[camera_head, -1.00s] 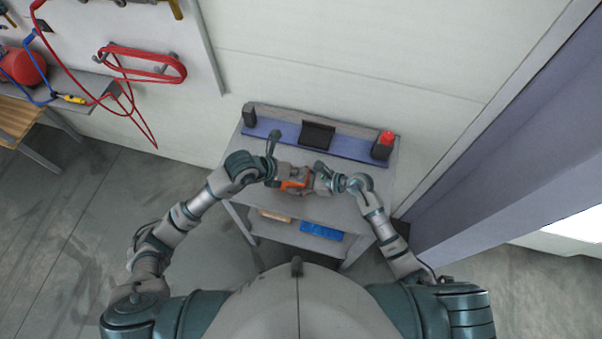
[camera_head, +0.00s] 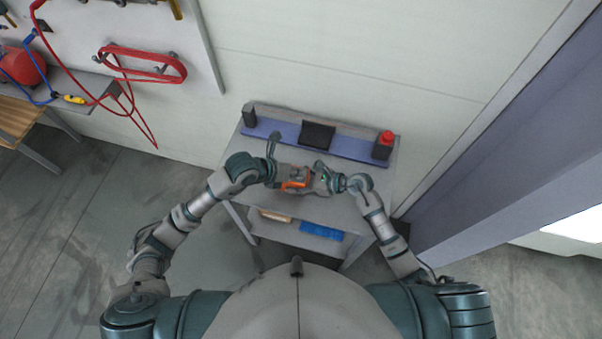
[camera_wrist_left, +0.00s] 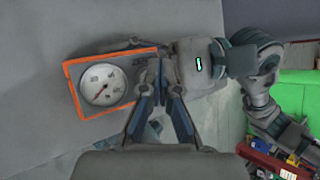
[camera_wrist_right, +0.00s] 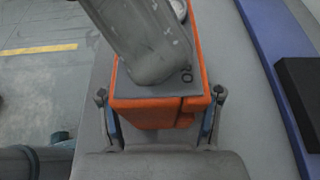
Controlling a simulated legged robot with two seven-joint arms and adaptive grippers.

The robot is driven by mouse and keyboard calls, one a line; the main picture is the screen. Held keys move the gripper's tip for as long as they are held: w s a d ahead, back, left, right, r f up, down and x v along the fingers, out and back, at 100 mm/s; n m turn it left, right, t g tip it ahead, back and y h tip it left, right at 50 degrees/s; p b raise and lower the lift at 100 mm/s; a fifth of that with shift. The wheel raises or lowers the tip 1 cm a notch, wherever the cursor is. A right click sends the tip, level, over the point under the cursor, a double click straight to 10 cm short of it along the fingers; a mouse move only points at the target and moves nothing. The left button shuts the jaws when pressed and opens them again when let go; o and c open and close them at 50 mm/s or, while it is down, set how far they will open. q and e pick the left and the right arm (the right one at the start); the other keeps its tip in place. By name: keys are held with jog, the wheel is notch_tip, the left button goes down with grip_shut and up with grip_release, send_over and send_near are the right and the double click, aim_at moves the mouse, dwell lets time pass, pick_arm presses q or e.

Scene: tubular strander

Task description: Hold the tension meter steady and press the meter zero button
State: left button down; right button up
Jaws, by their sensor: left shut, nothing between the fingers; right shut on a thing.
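The tension meter (camera_head: 296,184) is an orange box with a grey face, on the grey cart top between my two grippers. Its round white dial (camera_wrist_left: 103,84) faces up in the left wrist view. My right gripper (camera_wrist_right: 162,120) is shut on the meter, one finger on each side of its orange body. My left gripper (camera_wrist_left: 158,68) is shut and empty, its fingertips over the meter's face near the dial. In the right wrist view my left gripper covers part of the face, where the letters "RO" (camera_wrist_right: 186,75) show. The zero button itself is hidden.
A blue bin (camera_head: 322,231) sits on the lower shelf. A purple-grey panel (camera_head: 500,140) stands at the right.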

jog(key=shift+s+f, duration=0.1)
jog(key=shift+f, duration=0.15)
pick_arm(q)
jog(key=shift+r, duration=0.8)
jog(key=shift+r, duration=2.55)
pick_arm(e)
jog(key=o, duration=1.5)
jog(key=shift+o, duration=0.3)
jog(key=shift+r, duration=0.1)
